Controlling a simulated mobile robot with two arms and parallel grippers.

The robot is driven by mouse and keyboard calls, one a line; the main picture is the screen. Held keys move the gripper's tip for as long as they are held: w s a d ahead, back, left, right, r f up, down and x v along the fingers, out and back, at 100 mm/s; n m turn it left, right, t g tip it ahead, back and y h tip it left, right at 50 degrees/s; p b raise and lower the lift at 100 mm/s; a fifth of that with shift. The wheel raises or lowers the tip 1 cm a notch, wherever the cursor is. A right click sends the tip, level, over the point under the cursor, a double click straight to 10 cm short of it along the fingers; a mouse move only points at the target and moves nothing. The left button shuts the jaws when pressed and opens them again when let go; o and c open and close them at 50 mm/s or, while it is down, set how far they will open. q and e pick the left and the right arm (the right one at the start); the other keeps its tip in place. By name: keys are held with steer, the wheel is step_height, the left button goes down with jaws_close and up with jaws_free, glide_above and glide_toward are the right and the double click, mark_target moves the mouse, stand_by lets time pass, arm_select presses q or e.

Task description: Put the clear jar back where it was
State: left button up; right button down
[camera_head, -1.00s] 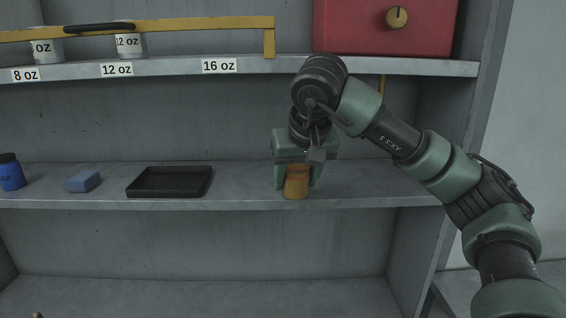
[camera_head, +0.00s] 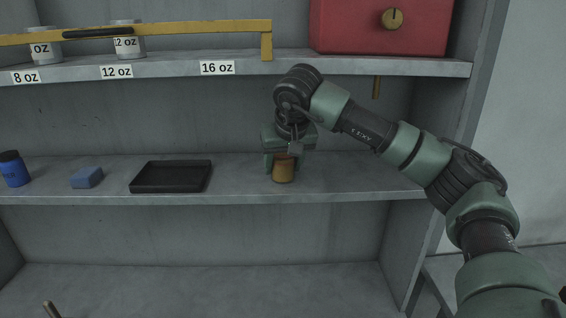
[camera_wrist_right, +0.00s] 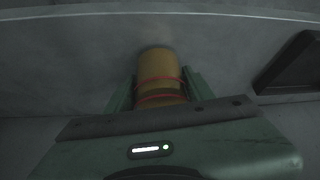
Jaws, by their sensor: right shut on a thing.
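The jar (camera_head: 283,170) looks amber-brown, so its walls or its contents are coloured. It is upright at the middle shelf (camera_head: 330,180), right of the black tray. I cannot tell whether its base touches the shelf. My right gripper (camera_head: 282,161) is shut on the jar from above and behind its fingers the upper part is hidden. In the right wrist view the jar (camera_wrist_right: 159,70) shows between the two green fingers (camera_wrist_right: 160,92), with red bands around it. My left gripper is not in view.
The black tray (camera_head: 171,190), a blue sponge-like block (camera_head: 87,177) and a blue bottle (camera_head: 14,169) stand left on the same shelf. The labelled upper shelf (camera_head: 170,66) overhangs, with a red box (camera_head: 375,35). The shelf right of the jar is clear.

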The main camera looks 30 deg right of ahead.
steer(key=shift+f, duration=0.2)
steer(key=c, duration=0.6)
jaws_free()
steer(key=shift+o, duration=0.2)
steer(key=shift+r, duration=0.15)
steer(key=shift+r, duration=0.2)
steer(key=b+v, duration=0.2)
steer(key=v, duration=0.9)
steer(key=shift+s+r+b, duration=0.2)
steer(key=shift+r+b, duration=0.1)
steer(key=shift+b, duration=0.05)
steer(key=shift+a+f, duration=0.1)
steer(key=shift+a, duration=0.1)
